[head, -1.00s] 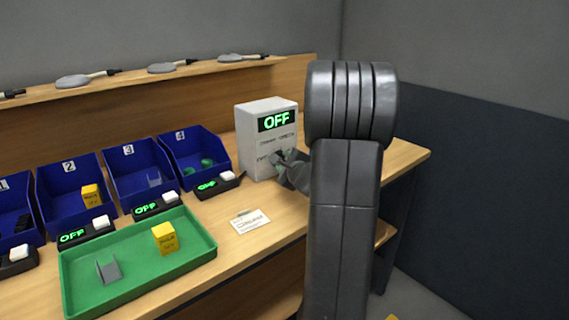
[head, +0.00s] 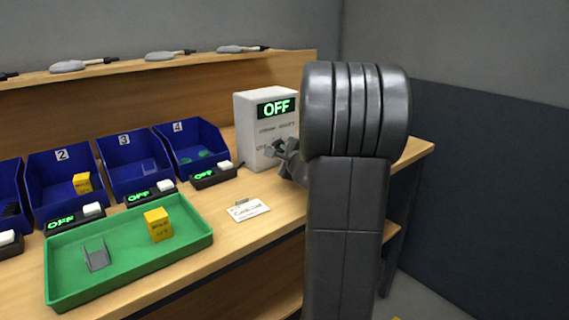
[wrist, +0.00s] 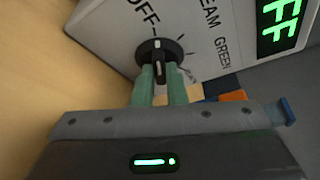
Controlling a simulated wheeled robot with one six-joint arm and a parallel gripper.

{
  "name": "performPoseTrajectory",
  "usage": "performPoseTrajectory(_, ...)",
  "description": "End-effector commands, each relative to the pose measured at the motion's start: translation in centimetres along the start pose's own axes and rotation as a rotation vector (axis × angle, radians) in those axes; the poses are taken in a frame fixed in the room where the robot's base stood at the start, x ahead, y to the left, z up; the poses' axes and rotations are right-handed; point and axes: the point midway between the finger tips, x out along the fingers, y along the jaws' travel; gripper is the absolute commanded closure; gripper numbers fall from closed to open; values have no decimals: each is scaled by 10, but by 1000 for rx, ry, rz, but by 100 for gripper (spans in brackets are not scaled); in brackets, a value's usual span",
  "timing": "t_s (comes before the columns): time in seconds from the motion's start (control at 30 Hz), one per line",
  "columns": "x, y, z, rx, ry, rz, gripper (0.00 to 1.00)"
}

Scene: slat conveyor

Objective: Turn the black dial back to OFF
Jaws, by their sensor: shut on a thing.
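The white control box (head: 262,150) stands on the bench, and its lit green display (head: 276,107) reads OFF. The black dial (wrist: 158,48) is on the box's front, beside a printed OFF mark (wrist: 143,12) in the wrist view. The dial has a raised grip with a white line, between the fingers. My gripper (wrist: 160,82) has its two green fingers shut on the dial's grip. In the head view my gripper (head: 275,150) is at the box's front and hides most of the dial.
A green tray (head: 75,292) with a yellow block (head: 158,225) and a grey bracket (head: 96,254) lies left. Blue bins (head: 130,168) with small display units stand behind it. A label card (head: 248,209) lies before the box. My arm blocks the bench's right part.

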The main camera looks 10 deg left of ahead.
Motion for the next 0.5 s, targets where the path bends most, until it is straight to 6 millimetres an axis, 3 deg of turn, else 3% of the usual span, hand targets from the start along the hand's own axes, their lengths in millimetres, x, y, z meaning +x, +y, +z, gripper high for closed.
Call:
performPoseTrajectory(0.03,1,6,-2,-15,-1,-6,100)
performPoseTrajectory(0.5,-1,1,0,-67,2,-27,100)
